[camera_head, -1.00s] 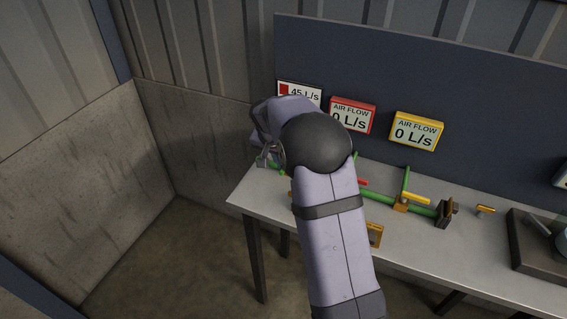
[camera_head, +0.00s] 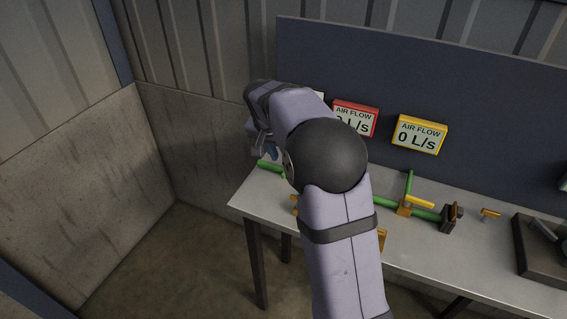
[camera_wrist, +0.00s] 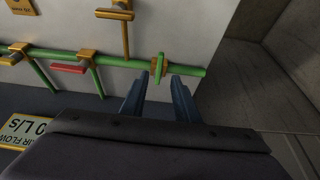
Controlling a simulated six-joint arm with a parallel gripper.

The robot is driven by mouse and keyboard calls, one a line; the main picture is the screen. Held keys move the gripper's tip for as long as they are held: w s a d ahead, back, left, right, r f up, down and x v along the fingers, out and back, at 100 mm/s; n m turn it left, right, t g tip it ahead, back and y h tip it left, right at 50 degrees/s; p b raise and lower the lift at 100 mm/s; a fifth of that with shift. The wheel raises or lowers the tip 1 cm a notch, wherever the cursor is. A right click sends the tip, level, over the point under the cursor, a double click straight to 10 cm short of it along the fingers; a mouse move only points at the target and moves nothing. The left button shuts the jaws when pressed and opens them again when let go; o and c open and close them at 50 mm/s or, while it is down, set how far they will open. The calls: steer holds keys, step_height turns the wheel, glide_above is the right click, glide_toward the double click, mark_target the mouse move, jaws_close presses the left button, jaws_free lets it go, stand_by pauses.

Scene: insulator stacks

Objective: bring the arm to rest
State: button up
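My gripper (camera_wrist: 158,88) shows in the wrist view with its two dark blue fingers spread apart and nothing between them. A green pipe (camera_wrist: 120,62) runs across the table beyond the fingertips. A green upright piece (camera_wrist: 160,68) on the pipe lies just past the gap between the fingers; I cannot tell the exact distance. In the head view, my gripper (camera_head: 263,142) hangs near the left end of the table, partly hidden by my own arm.
The grey table (camera_head: 405,258) carries yellow fittings and a dark tray (camera_head: 535,262) at the right. A red display (camera_head: 354,118) and a yellow display (camera_head: 419,134), both reading 0 L/s, stand before the blue panel (camera_head: 420,70). The floor at left is clear.

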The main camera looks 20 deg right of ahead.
steer(key=shift+s+a+r, duration=0.15)
steer(key=shift+r, duration=0.35)
steer(key=shift+s, duration=0.1)
steer(key=s+a+f+n+g+y+p, duration=0.1)
steer(key=s+a+f+n, duration=0.2)
steer(key=s, duration=0.7)
steer(key=s+a+f+n+g+y+p, duration=0.1)
steer(key=s+a+f+n, duration=0.15)
steer(key=s, duration=0.75)
steer(key=s+a+f+n+g+y, duration=0.1)
steer(key=s+a+f+n, duration=0.25)
steer(key=s, duration=0.65)
step_height(320, 180, down, 28)
steer(key=b, duration=2.8)
steer(key=shift+d, duration=0.2)
steer(key=shift+o, duration=0.4)
